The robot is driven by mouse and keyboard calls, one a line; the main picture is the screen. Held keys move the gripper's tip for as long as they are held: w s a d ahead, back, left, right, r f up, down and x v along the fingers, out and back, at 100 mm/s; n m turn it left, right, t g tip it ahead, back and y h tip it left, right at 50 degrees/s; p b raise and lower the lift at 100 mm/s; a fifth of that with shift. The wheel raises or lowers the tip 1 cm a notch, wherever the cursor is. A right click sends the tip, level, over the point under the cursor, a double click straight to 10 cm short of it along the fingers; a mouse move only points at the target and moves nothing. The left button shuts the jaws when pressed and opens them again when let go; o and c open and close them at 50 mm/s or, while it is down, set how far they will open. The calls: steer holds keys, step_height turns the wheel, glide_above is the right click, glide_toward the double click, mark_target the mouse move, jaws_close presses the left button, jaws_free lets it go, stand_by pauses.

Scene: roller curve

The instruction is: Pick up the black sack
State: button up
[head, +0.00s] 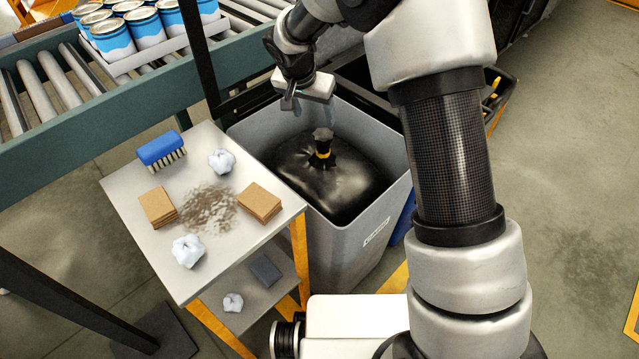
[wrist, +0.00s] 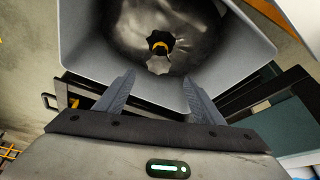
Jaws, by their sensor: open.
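The black sack (head: 325,180) sits inside a grey bin (head: 352,245) in the middle of the head view. Its neck is gathered upright with a yellow tie and a ruffled top. My gripper (head: 302,104) is above the back part of the bin, a little above and behind the neck in the head view. In the wrist view the sack (wrist: 125,38) shows inside the bin, with its tied neck beyond the fingertips. My gripper (wrist: 158,85) is open there, with its two fingers apart and nothing between them. The sack's lower part is hidden by the bin walls.
A small table (head: 125,188) left of the bin holds a blue brush (head: 161,149), crumpled paper, cardboard pieces and dirt. A roller conveyor (head: 60,75) with a tray of blue cans (head: 146,27) runs behind. A dark post stands beside the bin. Floor at right is open.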

mark_target(322, 136)
steer(key=b+x, duration=0.2)
steer(key=x, duration=1.4)
steer(key=shift+w+d+f, duration=0.15)
steer(key=shift+f, duration=0.2)
jaws_close()
steer(key=shift+w+r, duration=0.15)
steer(key=shift+r, duration=0.05)
